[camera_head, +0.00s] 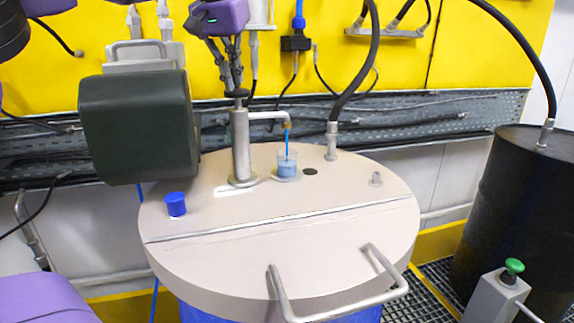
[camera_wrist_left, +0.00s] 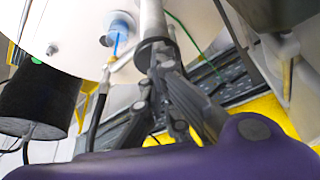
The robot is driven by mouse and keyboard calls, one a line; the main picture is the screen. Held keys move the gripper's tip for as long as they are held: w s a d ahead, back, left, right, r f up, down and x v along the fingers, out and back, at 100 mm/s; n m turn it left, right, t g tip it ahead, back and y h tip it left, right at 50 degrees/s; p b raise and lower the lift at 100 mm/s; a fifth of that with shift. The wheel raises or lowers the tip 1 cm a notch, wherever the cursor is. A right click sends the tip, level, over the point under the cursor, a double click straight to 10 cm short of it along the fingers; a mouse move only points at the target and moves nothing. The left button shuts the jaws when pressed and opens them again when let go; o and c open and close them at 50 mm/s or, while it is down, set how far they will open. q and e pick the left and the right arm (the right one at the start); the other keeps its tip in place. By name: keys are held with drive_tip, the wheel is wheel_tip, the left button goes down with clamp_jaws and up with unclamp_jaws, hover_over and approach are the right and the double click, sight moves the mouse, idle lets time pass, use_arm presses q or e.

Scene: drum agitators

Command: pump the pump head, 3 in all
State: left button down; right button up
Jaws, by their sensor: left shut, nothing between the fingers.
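The pump is an upright metal cylinder (camera_head: 240,148) on the pale drum lid, with a side spout (camera_head: 268,115). Its dark pump head (camera_head: 237,93) sits at the top; in the left wrist view the dark head (camera_wrist_left: 150,48) is partly hidden by the fingers. My left gripper (camera_head: 236,86) is shut and empty, pointing down with its fingertips at the head, apparently touching it. The fingers also show in the left wrist view (camera_wrist_left: 160,62). A blue stream runs from the spout into a clear beaker (camera_head: 287,166) holding blue liquid. My right gripper is not in view.
A blue cap (camera_head: 175,204) stands on the drum lid (camera_head: 290,235), which has a front handle (camera_head: 335,312). A dark box-shaped housing (camera_head: 140,127) is left of the pump. A hose fitting (camera_head: 332,142) stands right of the beaker. A black drum (camera_head: 515,210) is at right.

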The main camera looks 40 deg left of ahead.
use_arm(q)
drive_tip(key=shift+f, duration=1.35)
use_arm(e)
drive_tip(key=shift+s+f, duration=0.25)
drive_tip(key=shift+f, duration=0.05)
use_arm(q)
drive_tip(key=shift+r, duration=2)
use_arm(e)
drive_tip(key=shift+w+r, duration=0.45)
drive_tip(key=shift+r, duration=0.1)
use_arm(q)
drive_tip(key=shift+r, duration=0.1)
